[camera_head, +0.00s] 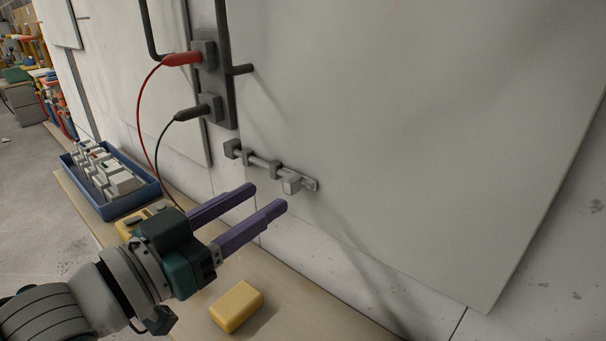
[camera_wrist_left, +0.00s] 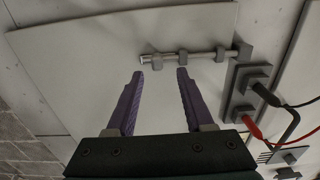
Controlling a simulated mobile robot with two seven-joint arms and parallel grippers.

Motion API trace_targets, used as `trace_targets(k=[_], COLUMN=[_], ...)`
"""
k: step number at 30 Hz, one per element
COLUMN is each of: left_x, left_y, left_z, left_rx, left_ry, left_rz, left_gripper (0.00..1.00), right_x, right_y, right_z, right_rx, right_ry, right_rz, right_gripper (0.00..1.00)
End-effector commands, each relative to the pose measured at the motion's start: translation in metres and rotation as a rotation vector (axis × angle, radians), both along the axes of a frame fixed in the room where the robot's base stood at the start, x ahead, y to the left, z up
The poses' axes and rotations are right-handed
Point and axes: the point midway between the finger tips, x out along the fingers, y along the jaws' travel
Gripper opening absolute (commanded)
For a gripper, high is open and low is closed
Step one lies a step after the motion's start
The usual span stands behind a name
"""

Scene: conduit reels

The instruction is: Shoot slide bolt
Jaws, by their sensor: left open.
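The slide bolt (camera_head: 265,163) is a grey rod in brackets, mounted on the pale panel. Its block-shaped knob (camera_head: 291,184) is at the right end of the rod, and a separate grey keeper block (camera_head: 232,148) is at the left end. My left gripper (camera_head: 270,197) is open and empty, its two purple fingers pointing at the panel just below and left of the knob. In the left wrist view, the bolt (camera_wrist_left: 190,55) lies beyond the fingertips, apart from them. My right gripper is not in view.
A red clip (camera_head: 183,59) and a black clip (camera_head: 193,112) with wires sit on terminals above the bolt. A blue tray (camera_head: 150,193) with parts stands on the bench at left. A yellow block (camera_head: 237,306) lies on the bench below my gripper.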

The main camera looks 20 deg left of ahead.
Motion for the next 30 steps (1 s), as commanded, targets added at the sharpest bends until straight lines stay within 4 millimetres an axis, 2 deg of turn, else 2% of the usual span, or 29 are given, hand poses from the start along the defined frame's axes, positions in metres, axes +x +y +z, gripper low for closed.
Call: trace_targets(k=[3,10,25,28,30], left_x=[-0.024,-0.05,-0.053,-0.052,-0.052], left_y=[0.009,0.018,0.019,0.018,0.016], left_z=[0.001,0.001,0.001,0.008,0.02], left_rx=[0.0,0.0,0.0,0.005,0.016], left_ry=[0.004,0.0,-0.001,0.016,0.053], left_rz=[0.0,0.0,0.001,0.01,0.027], left_gripper=[0.53,0.53,0.53,0.53,0.53], right_x=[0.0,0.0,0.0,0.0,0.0], right_y=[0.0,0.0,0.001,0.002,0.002], right_z=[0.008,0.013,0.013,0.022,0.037], right_rx=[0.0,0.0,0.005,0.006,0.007], right_ry=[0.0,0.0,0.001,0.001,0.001], right_rz=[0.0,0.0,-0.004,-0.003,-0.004], right_gripper=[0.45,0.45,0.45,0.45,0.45])
